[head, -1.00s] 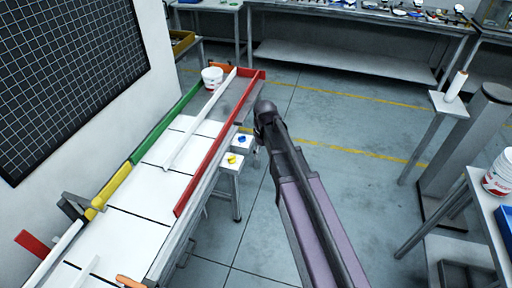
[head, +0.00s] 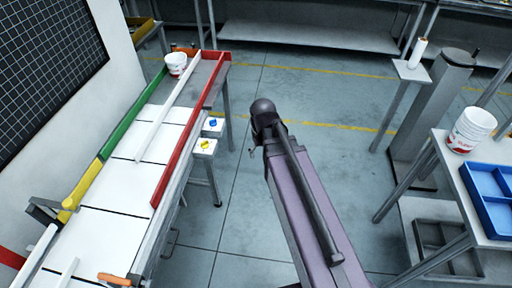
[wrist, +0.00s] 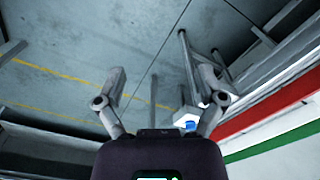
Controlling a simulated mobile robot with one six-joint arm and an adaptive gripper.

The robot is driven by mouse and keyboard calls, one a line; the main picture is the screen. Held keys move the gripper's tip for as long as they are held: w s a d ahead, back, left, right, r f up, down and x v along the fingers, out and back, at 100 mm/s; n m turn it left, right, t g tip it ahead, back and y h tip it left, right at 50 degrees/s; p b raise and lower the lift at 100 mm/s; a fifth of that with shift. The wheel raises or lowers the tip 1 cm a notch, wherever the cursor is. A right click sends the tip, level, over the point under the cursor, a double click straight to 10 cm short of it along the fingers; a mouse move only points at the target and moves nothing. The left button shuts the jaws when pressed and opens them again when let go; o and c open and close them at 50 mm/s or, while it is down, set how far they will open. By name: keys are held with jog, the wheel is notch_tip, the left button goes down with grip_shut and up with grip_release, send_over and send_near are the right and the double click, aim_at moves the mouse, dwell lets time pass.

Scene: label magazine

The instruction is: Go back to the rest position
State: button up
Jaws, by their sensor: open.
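My gripper (wrist: 163,82) shows in the wrist view with its two fingers spread wide and nothing between them. In the head view my arm reaches out over the open floor, to the right of the long white-topped bench (head: 105,208), and mostly hides the gripper. A small white stand with a blue piece (head: 213,122) and another with a yellow piece (head: 205,145) stand beside the bench. The blue piece also shows near the right finger in the wrist view (wrist: 190,125).
A red rail (head: 186,140) edges the bench, with a white bucket (head: 176,64) at its far end. On the right stand a table with a blue tray (head: 490,205) and stacked white tubs (head: 471,130), and a grey post (head: 432,105). The middle floor is clear.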

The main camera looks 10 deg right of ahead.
jog(key=shift+s+d, duration=0.2)
jog(key=shift+s, duration=0.1)
jog(key=s, duration=0.1)
jog(key=s+d+m, duration=0.2)
jog(key=shift+s, duration=0.4)
jog(key=shift+c, duration=0.2)
dwell(0.3)
jog(key=c, duration=0.3)
jog(key=shift+s, duration=0.1)
jog(key=shift+c, duration=0.5)
